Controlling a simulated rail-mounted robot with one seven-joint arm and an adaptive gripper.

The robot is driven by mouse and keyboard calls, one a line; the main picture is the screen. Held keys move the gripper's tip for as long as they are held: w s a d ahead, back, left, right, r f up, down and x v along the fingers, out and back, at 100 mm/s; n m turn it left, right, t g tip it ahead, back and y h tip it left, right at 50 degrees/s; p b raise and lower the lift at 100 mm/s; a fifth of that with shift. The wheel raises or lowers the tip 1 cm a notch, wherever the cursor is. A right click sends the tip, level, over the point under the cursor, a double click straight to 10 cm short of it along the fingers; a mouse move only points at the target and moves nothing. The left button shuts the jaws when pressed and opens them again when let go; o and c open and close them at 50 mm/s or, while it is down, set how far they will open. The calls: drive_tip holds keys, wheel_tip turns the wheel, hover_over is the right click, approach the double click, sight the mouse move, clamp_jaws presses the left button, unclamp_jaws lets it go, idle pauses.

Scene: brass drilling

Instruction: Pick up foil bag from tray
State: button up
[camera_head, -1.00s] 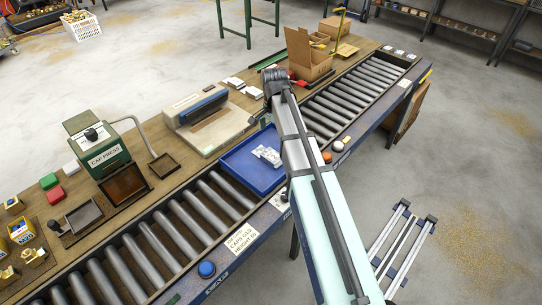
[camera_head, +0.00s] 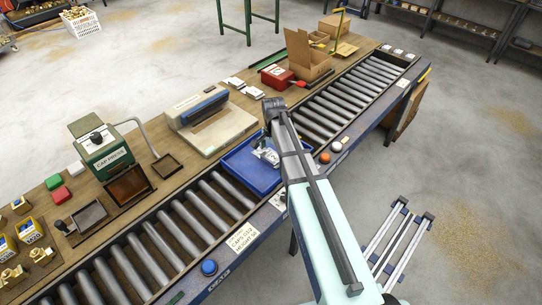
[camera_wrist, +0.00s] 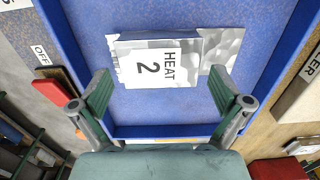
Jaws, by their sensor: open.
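The silver foil bag lies in the blue tray (camera_head: 241,172), partly hidden behind my arm in the head view. In the wrist view, the foil bag (camera_wrist: 222,48) carries a white label reading "HEAT 2", and the blue floor of the tray (camera_wrist: 200,113) shows around it. My gripper (camera_wrist: 163,92) is open, with one green-padded finger to the left of the bag and the other to the right. The fingers hold nothing. How far the fingertips are above the tray floor is hard to tell.
The tray sits on the roller conveyor (camera_head: 190,228). A sealing machine (camera_head: 205,118) stands close behind it on the wooden bench. A red box (camera_head: 276,77) and an open cardboard box (camera_head: 308,62) are further back.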

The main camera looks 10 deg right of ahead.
drive_tip(key=shift+f, duration=0.45)
drive_tip(key=c, duration=1.1)
drive_tip(key=shift+r, duration=0.15)
